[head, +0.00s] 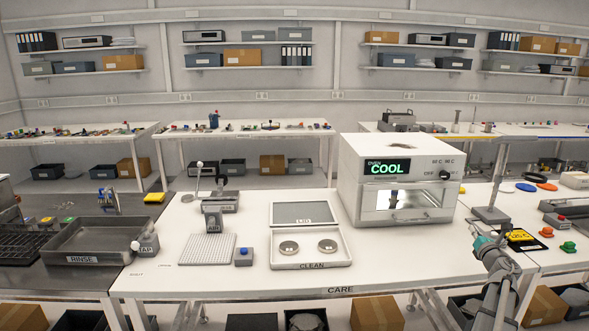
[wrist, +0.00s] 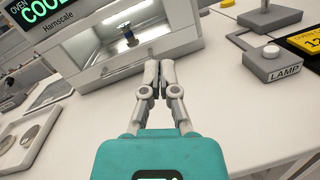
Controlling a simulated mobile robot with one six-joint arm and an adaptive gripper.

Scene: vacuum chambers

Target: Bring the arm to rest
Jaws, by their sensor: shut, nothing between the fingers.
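My gripper (wrist: 160,66) is shut and empty in the wrist view, its two grey fingers meeting at the tips beyond the teal body. It hangs over the white bench in front of the oven (wrist: 145,55), apart from it as far as I can tell. In the head view my arm rises at the lower right, with the teal part of my gripper (head: 476,236) right of and in front of the oven (head: 362,190). The oven display reads COOL. A small dark item (wrist: 129,38) stands inside its lit chamber.
A CLEAN tray (head: 311,264) with two round dishes lies left of the oven. A RINSE basin (head: 95,258) is at the far left. Bare bench lies between tray and arm.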

